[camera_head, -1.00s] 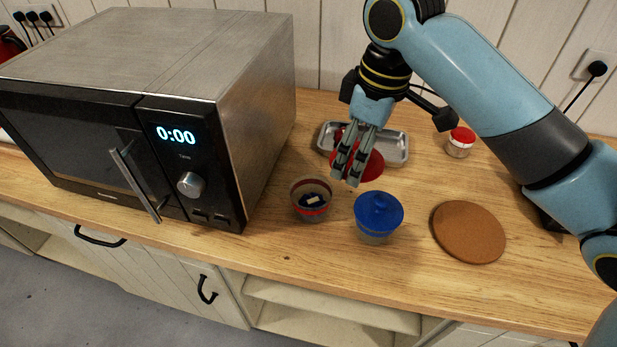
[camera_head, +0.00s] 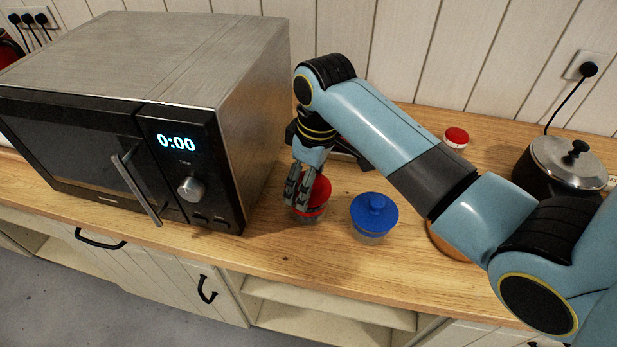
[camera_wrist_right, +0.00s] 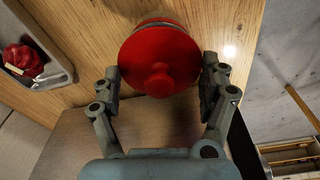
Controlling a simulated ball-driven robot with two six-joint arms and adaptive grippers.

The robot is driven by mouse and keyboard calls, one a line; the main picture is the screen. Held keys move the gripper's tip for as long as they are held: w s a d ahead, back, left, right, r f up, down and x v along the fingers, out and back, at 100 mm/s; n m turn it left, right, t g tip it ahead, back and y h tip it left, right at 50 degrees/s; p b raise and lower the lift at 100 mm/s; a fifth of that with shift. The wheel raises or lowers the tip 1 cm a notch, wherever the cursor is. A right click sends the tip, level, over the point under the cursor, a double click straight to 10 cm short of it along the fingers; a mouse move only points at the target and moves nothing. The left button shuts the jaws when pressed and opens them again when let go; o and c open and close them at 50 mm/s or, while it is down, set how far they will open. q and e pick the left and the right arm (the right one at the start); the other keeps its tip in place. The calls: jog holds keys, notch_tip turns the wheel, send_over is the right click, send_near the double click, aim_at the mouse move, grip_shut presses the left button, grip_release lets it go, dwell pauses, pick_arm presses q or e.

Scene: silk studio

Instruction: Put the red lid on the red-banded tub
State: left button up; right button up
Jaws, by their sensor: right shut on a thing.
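The red lid (camera_head: 320,194) is over the mouth of the red-banded tub (camera_head: 312,219), near the microwave's right front corner. The lid fills the middle of the right wrist view (camera_wrist_right: 160,55), knob facing me. My right gripper (camera_head: 297,198) is shut on the red lid, one finger on each side of it in the wrist view (camera_wrist_right: 163,80). The tub is mostly hidden by the lid and fingers. Whether the lid is fully seated on the rim I cannot tell. My left gripper is not in view.
A blue-lidded tub (camera_head: 375,215) stands close on the right. The microwave (camera_head: 190,150) stands close on the left. A metal tray (camera_wrist_right: 60,75) with a red item lies behind, mostly hidden by my arm. A red-capped jar (camera_head: 456,138) and a pot (camera_head: 565,165) stand farther right.

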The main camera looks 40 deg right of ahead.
aim_at(315, 191)
jog(key=shift+f, duration=0.25)
jog(key=shift+f, duration=0.25)
jog(key=o, duration=0.8)
jog(key=shift+o, duration=0.2)
jog(key=shift+r, duration=0.15)
jog(key=shift+r, duration=0.35)
notch_tip(315, 191, up, 12)
jog(key=s+b, duration=0.1)
jog(key=shift+s+d, duration=0.2)
jog(key=shift+d, duration=0.1)
jog(key=shift+f, duration=0.1)
